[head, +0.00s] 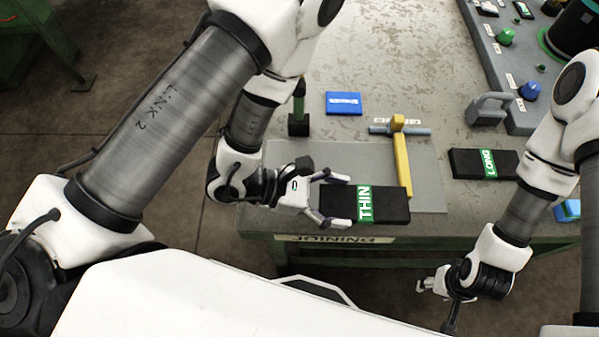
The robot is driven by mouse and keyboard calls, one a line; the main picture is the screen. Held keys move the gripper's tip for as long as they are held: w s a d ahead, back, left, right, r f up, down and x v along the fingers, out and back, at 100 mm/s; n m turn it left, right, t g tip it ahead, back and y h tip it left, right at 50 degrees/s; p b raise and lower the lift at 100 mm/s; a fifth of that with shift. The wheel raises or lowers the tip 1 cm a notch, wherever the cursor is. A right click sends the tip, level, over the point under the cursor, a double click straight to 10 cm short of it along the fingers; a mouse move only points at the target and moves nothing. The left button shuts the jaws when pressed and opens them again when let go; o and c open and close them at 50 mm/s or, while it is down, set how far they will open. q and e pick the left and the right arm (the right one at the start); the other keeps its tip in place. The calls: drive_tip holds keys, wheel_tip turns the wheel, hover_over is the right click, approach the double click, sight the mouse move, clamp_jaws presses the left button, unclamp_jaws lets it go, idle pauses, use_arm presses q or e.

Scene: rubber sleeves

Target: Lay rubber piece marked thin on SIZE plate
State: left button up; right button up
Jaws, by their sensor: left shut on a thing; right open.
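A black rubber piece with a green THIN label (388,205) is in my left gripper (334,199). The gripper is shut on its left end, above the grey mat (290,152) near the table's front edge. I cannot tell whether the piece touches the mat. A blue plate (344,103) with small white lettering lies behind the mat; its word is too small to read, so I cannot tell if it is the SIZE plate. Another blue item (568,211) is partly hidden by my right arm. My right gripper (430,284) is open and low in front of the table.
A black piece labelled LONG (485,163) lies on the right. A yellow bar (402,165) with a blue-grey rod (385,131) crosses the mat. A green-and-black post (299,110) stands left of the blue plate. A grey control panel (530,110) fills the back right.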

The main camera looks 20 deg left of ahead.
sight(335, 184)
use_arm(q)
drive_tip(key=shift+w+a+f+b, duration=0.2)
drive_tip(key=shift+w+a+b, duration=0.1)
drive_tip(key=shift+w+a, duration=0.15)
drive_tip(key=shift+w+a+f+b, duration=0.15)
drive_tip(key=shift+w+a+b, duration=0.1)
drive_tip(key=shift+w+a, duration=0.2)
drive_tip(key=shift+w+a+r+p, duration=0.5)
drive_tip(key=shift+a+p, duration=0.1)
drive_tip(key=shift+p, duration=0.15)
drive_tip(key=w+a+p, duration=0.1)
drive_tip(key=a, duration=0.1)
drive_tip(key=w+a, duration=0.2)
drive_tip(key=w+a+f+p, duration=0.1)
drive_tip(key=w+a, duration=0.1)
drive_tip(key=a, duration=0.1)
drive_tip(key=shift+p, duration=0.3)
wheel_tip(335, 184, down, 3)
drive_tip(key=shift+a+r+p, duration=0.1)
drive_tip(key=shift+p, duration=0.3)
drive_tip(key=shift+w+f, duration=0.1)
drive_tip(key=shift+f, duration=0.45)
use_arm(e)
wheel_tip(335, 184, up, 3)
drive_tip(key=shift+f, duration=0.2)
drive_tip(key=shift+f, duration=0.1)
